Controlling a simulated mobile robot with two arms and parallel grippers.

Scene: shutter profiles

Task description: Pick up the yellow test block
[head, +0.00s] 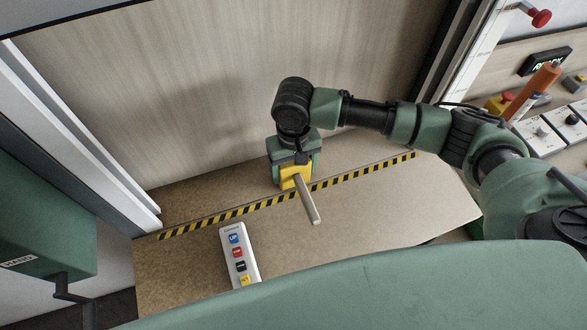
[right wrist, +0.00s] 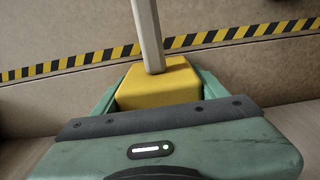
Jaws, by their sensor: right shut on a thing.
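The yellow test block (head: 291,176) is at the black-and-yellow striped line, near the middle of the head view. A pale straight bar (head: 309,203) sticks out from it toward the front right. My right gripper (head: 296,181) points down, with its green fingers on either side of the block and shut on it. The right wrist view also shows the yellow block (right wrist: 157,88) between the two fingers, with the bar (right wrist: 148,32) rising from it. I cannot tell whether the block touches the surface below. My left gripper is not in view.
A white button box (head: 238,254) with coloured buttons lies on the brown board (head: 375,207), left of the bar. A striped line (head: 240,210) crosses the board. A wood-grain panel (head: 200,90) stands behind. A green box (head: 45,225) is at left, controls (head: 545,135) at right.

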